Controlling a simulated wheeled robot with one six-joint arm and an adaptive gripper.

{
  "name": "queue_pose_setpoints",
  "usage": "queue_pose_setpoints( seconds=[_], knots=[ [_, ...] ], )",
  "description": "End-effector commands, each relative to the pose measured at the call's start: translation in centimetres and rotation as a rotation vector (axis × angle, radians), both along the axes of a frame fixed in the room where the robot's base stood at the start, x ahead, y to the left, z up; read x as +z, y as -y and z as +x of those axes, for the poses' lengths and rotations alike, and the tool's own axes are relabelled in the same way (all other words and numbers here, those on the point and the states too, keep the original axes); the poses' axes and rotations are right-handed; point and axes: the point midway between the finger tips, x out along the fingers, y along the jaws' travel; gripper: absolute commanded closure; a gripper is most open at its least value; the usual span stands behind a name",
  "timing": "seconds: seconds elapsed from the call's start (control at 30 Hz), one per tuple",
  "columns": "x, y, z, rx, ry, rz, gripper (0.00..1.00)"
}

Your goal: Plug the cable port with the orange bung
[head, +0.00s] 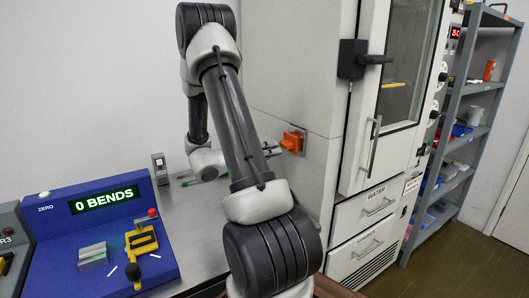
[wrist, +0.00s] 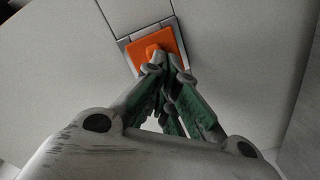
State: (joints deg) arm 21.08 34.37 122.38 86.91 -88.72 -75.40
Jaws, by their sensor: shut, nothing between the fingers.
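The orange bung (head: 293,138) is at a square metal plate on the side wall of the white cabinet. In the wrist view the orange bung (wrist: 148,46) shows as a square orange face with a small knob, framed by the grey port plate (wrist: 128,42). The port opening itself is hidden behind the bung. My gripper (wrist: 163,62) is shut and empty, its fingertips at or very near the bung's knob. In the head view my gripper (head: 272,150) is partly hidden by my arm. I cannot tell if the fingertips touch the bung.
The white cabinet (head: 300,95) has a glazed door with a handle (head: 374,143) and drawers below. A blue tester (head: 70,245) reading "0 BENDS" stands at the left on the grey bench (head: 195,225). A grey shelf rack (head: 470,125) stands at the right.

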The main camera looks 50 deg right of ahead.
Motion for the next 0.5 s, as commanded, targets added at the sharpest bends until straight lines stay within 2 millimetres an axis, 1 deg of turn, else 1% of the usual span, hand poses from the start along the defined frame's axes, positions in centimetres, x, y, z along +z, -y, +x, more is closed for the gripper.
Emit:
queue_pose_setpoints(
  seconds=[0.1,0.2,0.5],
  knots=[
    [0.00,0.88,-0.31,0.000,0.000,0.000,1.00],
    [-0.01,1.19,-0.39,0.001,0.000,0.001,1.00],
    [0.01,1.27,-0.38,0.002,0.001,0.001,1.00]
  ],
)
